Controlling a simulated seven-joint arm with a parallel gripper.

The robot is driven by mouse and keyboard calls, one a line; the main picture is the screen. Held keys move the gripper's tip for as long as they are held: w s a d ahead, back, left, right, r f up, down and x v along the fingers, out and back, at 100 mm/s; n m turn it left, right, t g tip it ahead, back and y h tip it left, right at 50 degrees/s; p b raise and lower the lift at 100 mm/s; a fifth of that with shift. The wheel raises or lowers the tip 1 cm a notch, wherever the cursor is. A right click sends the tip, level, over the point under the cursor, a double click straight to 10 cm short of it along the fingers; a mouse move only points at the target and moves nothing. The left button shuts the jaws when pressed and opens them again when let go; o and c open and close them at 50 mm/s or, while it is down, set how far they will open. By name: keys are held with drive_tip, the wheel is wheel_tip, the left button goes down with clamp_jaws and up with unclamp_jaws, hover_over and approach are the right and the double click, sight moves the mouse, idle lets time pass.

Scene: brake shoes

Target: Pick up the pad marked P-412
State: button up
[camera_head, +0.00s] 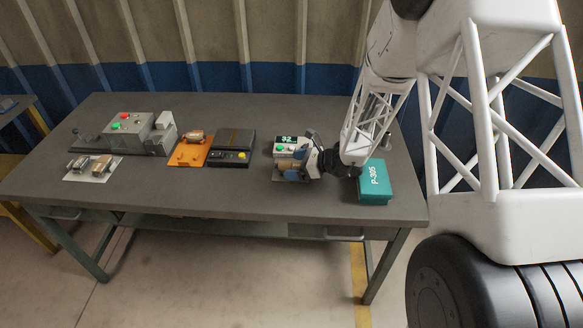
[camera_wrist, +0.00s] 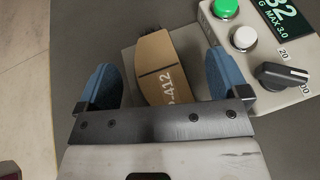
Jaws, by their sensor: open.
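The pad marked P-412 (camera_wrist: 162,75) is a brown block with white lettering, lying on a flat grey plate in the wrist view. Its marking is partly hidden behind the gripper's front edge. My gripper (camera_wrist: 162,85) is open, with one blue finger on each side of the pad and a visible gap on both sides. I cannot tell how far above the pad the fingers are. In the head view my gripper (camera_head: 300,168) is low over the table, and the pad is mostly hidden there.
A device with green and white buttons, a dial and a display (camera_wrist: 245,40) stands close to the right finger. A teal box marked P-305 (camera_head: 374,182) is right of my gripper. An orange tray (camera_head: 183,159), a dark box (camera_head: 230,143) and a grey machine (camera_head: 135,128) stand leftward.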

sight(294, 167)
drive_tip(key=shift+w+a+f, duration=0.1)
drive_tip(key=shift+a+f, duration=0.05)
drive_tip(key=shift+a, duration=0.2)
idle(0.3)
drive_tip(key=c, duration=1.4)
drive_tip(key=shift+r, duration=0.25)
drive_tip(key=shift+r, duration=0.85)
drive_tip(key=shift+s+d+r, duration=0.1)
drive_tip(key=shift+s+r, duration=0.25)
drive_tip(key=shift+r, duration=0.4)
drive_tip(key=s+d, duration=0.1)
drive_tip(key=s, duration=0.4)
drive_tip(key=s+d+r, duration=0.1)
drive_tip(key=s+d, duration=0.1)
drive_tip(key=s, duration=0.2)
drive_tip(key=s+d, duration=0.1)
drive_tip(key=s, duration=0.4)
drive_tip(key=shift+s+d+r, duration=0.2)
drive_tip(key=shift+s+d, duration=0.1)
drive_tip(key=shift+d, duration=0.05)
